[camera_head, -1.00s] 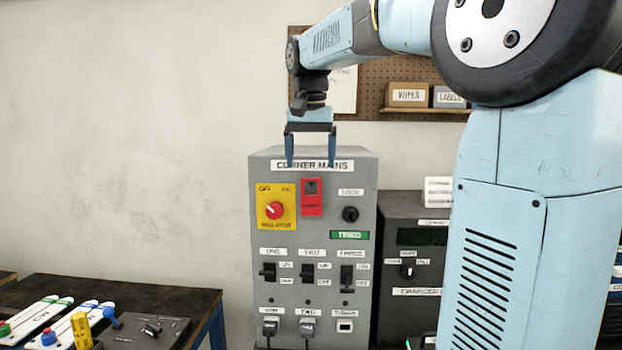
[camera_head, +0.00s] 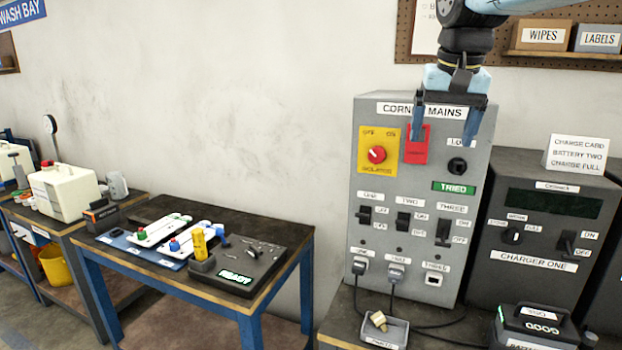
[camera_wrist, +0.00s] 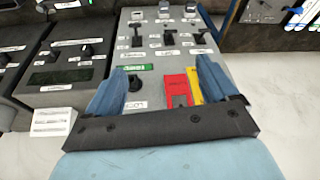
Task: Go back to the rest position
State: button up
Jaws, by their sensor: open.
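My gripper (camera_head: 444,122) is open and empty. In the head view its two blue fingers point down in front of the upper part of the grey CORNER MAINS cabinet (camera_head: 385,225), and hide part of its title label. In the wrist view the gripper (camera_wrist: 160,88) spans the cabinet face, which appears upside down. A red tag (camera_head: 416,150) sits beside the yellow isolator plate with its red knob (camera_head: 377,154). A black lock knob (camera_head: 457,166) and a green TRIED sign (camera_head: 454,188) are at the right. I cannot tell the gap between fingers and cabinet.
The CHARGER ONE unit (camera_head: 540,230) stands right of the cabinet, with a white card (camera_head: 577,153) on top. A small tray (camera_head: 383,328) and cables lie in front. A dark table (camera_head: 130,220) at left holds boards and a READY box (camera_head: 237,277). The wall between is bare.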

jog(key=s+f+n+t, duration=0.2)
jog(key=s+f, duration=1)
jog(key=f, duration=0.2)
jog(key=shift+s+f, duration=0.4)
dwell(1.2)
